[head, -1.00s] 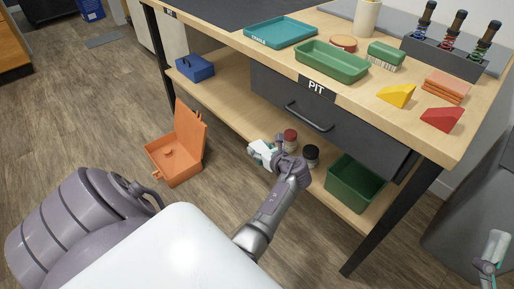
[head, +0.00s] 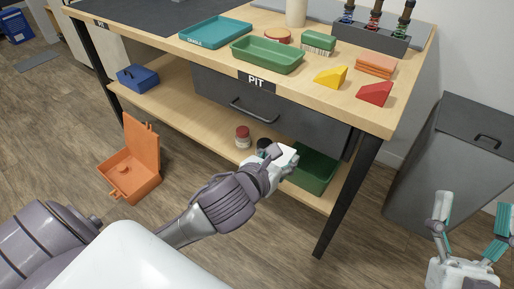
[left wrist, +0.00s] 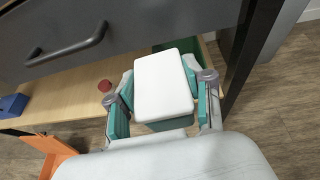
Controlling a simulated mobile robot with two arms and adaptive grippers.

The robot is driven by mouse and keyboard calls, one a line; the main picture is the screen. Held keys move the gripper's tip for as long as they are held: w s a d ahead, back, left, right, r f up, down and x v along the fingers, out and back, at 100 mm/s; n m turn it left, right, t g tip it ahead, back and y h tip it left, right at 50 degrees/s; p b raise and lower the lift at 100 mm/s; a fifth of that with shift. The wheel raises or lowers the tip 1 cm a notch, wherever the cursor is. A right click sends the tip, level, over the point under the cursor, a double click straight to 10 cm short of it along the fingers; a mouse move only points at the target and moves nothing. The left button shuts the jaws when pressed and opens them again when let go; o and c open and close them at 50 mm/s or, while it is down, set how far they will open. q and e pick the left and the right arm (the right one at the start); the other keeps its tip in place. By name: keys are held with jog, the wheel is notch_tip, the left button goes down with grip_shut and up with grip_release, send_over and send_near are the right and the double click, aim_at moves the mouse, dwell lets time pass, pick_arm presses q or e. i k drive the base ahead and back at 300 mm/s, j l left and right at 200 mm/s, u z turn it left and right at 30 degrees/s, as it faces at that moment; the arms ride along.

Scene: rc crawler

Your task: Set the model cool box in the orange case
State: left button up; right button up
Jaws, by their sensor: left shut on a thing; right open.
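The model cool box, a small box with a white lid and a dark green body, is between the fingers of my left gripper (head: 277,158). Its white lid (left wrist: 165,84) fills the middle of the left wrist view, with a teal-padded finger on each side. In the head view the cool box (head: 286,156) is partly hidden by the gripper, in front of the bench's lower shelf. The orange case (head: 142,182) lies on the floor at the left with its lid raised, well away from my left gripper. My right gripper (head: 470,238) is open and empty at the lower right.
The lower shelf (head: 200,116) holds a blue box (head: 137,77), a red-lidded jar (head: 243,137), a dark jar and a green bin (head: 316,172). A bench leg (head: 345,200) and grey cabinet (head: 440,165) stand to the right. Floor around the case looks clear.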

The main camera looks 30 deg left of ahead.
aim_at(139, 184)
jog(key=k+j+z, duration=0.1)
jog(key=j, duration=0.65)
jog(key=k+j+z, duration=0.15)
jog(key=j, duration=0.25)
jog(key=k+j+z, duration=0.1)
jog(key=j, duration=0.3)
jog(key=k+j+z, duration=0.2)
jog(key=j, duration=0.3)
jog(key=j+z, duration=0.2)
jog(key=j, duration=0.3)
jog(key=k+j+z, duration=0.15)
jog(key=j, duration=0.3)
jog(key=k+j+z, duration=0.2)
jog(key=j, duration=0.25)
jog(key=k+j+z, duration=0.2)
jog(key=j, duration=0.25)
jog(key=k+j+z, duration=0.2)
jog(key=j, duration=0.2)
jog(key=k+j+z, duration=0.15)
jog(key=j, duration=0.35)
jog(key=k+j+z, duration=0.1)
jog(key=k+j, duration=0.25)
jog(key=j, duration=0.15)
jog(key=k+j+z, duration=0.15)
jog(key=j, duration=0.3)
jog(key=k, duration=0.1)
